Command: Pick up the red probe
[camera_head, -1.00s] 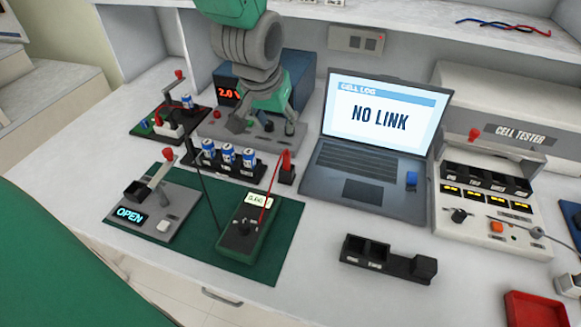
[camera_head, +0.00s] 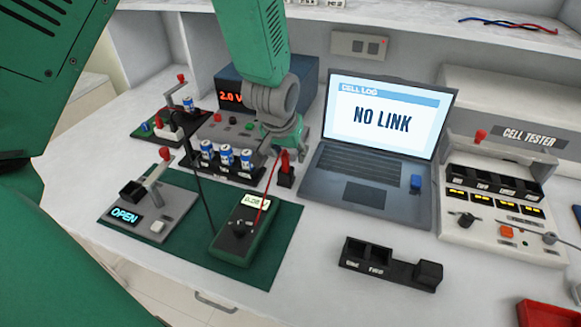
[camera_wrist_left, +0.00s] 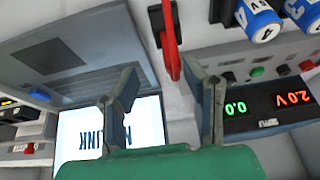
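The red probe (camera_head: 285,167) stands upright in a small black holder (camera_head: 286,179) between the row of blue cells and the laptop. A red lead runs from it to the green meter (camera_head: 240,232). My left gripper (camera_head: 281,150) is just above and behind the probe, with its fingers spread apart. In the left wrist view, the red probe (camera_wrist_left: 170,45) shows beyond the open fingertips (camera_wrist_left: 166,78), between their lines, with nothing held. Whether a finger touches it cannot be told. My right gripper is not in view.
Several blue cells (camera_head: 226,154) stand in a black rack left of the probe. The laptop (camera_head: 370,145) is close on the right. The power supply (camera_head: 240,92) is behind. A black tray (camera_head: 388,264) lies in front, with clear bench around it.

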